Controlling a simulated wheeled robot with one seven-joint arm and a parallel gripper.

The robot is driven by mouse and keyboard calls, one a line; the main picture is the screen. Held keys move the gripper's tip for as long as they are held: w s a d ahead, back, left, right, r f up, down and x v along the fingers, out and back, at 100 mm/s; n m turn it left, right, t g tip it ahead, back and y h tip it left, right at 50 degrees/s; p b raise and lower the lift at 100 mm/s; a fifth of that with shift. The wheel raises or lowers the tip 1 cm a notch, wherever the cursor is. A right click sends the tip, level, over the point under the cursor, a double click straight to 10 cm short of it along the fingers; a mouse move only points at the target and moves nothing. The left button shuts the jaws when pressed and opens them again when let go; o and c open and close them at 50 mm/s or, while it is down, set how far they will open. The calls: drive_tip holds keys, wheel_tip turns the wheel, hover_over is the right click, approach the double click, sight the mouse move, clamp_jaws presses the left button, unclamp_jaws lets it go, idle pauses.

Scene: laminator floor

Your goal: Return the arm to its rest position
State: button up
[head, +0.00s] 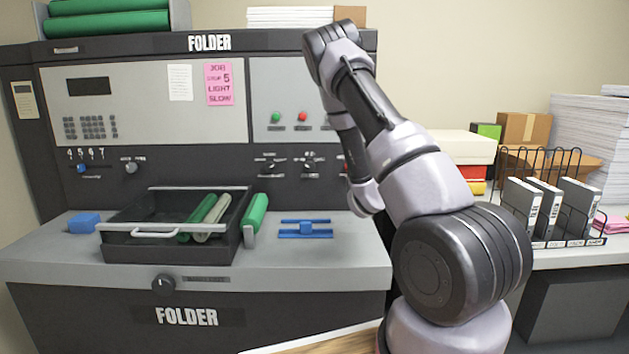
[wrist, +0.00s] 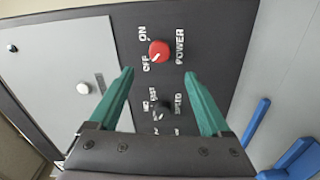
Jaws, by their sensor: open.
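My arm (head: 405,155) rises at the right of the head view, bent with its elbow high, and its far end comes down in front of the folder's panel. The gripper itself is hidden behind the arm there. In the wrist view my gripper (wrist: 158,75) is open, its two green fingers apart with nothing between them. It faces a dark panel with a red power knob (wrist: 159,52), marked ON and OFF. The knob is beyond the fingertips, and no contact shows. Its white mark points to the OFF side.
The folder machine (head: 150,105) fills the left. On its ledge are a black tray (head: 165,250) with rollers, a green roller (head: 256,214), a blue block (head: 84,223) and a blue guide (head: 305,229). A wire rack (head: 545,235) with binders stands at right.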

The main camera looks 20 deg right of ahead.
drive_tip(key=shift+r, duration=0.1)
drive_tip(key=s+a+r+m+g+y, duration=0.1)
drive_tip(key=s+a+r+m+g, duration=0.2)
drive_tip(key=s+r+m, duration=0.35)
drive_tip(key=s+a+r+m+g+y, duration=0.1)
drive_tip(key=s+a+r+m+g, duration=0.2)
drive_tip(key=r+m, duration=0.6)
drive_tip(key=s+a+r+g+y, duration=0.1)
drive_tip(key=s+a+r, duration=0.2)
drive_tip(key=s, duration=0.6)
drive_tip(key=s+a+r+m+g+y, duration=0.1)
drive_tip(key=s+a, duration=0.4)
drive_tip(key=s, duration=0.5)
drive_tip(key=s+a+r+g+y, duration=0.1)
drive_tip(key=s+a+r, duration=0.3)
drive_tip(key=s, duration=0.5)
drive_tip(key=shift+s+a+r+m+g+y, duration=0.3)
drive_tip(key=shift+s+m+g+y, duration=0.1)
drive_tip(key=shift+y, duration=0.5)
